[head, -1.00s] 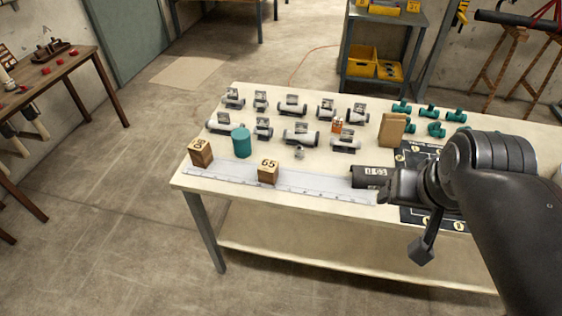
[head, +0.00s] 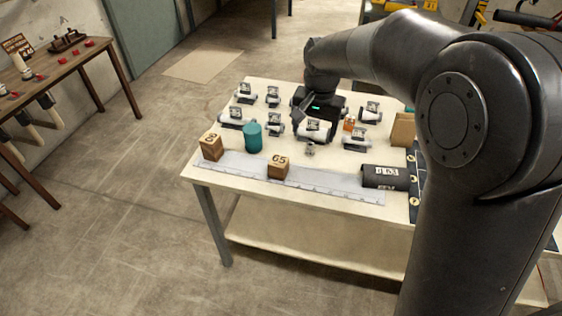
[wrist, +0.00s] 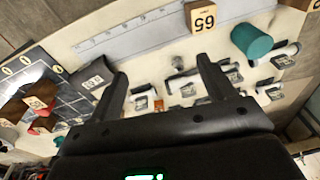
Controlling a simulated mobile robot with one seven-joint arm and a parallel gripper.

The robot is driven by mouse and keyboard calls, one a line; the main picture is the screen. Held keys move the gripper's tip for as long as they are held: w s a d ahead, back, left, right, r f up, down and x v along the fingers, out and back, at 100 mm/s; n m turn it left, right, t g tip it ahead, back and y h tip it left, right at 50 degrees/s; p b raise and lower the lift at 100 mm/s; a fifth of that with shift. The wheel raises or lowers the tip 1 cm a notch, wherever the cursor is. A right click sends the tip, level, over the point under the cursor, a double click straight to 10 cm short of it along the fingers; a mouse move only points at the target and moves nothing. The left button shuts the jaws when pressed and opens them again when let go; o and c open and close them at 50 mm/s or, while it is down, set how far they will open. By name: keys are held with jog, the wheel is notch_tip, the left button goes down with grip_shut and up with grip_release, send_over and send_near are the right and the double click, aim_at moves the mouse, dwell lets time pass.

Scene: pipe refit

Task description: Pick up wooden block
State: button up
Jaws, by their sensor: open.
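A wooden block marked 65 (head: 278,168) sits on the table by a long white ruler strip. It also shows upside down at the top of the wrist view (wrist: 203,17). A second numbered wooden block (head: 211,146) stands at the table's left end; its number is hard to read. My gripper (wrist: 160,70) is open, with nothing between its fingers in the wrist view. In the head view my gripper (head: 300,108) is over the rows of pipe fittings, farther back than the 65 block and apart from it.
A teal cylinder (head: 252,138) stands between the two blocks, farther back. The white ruler strip (head: 330,184) runs along the front edge to a black labelled piece (head: 385,177). Several pipe fittings (head: 235,117) fill the table's back. My arm hides the table's right side.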

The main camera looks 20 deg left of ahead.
jog(key=g, duration=0.1)
send_near(279, 160)
jog(key=shift+s+a+f+h, duration=0.1)
jog(key=shift+s+f+h, duration=0.1)
jog(key=shift+s+h, duration=0.1)
jog(key=f, duration=0.5)
jog(key=shift+a+f, duration=0.25)
jog(key=shift+w+f, duration=0.15)
jog(key=shift+f, duration=1.3)
jog(key=shift+w+f, duration=0.15)
jog(key=shift+f, duration=1.3)
jog(key=shift+c, duration=0.4)
jog(key=c, duration=1)
jog(key=shift+r, duration=0.1)
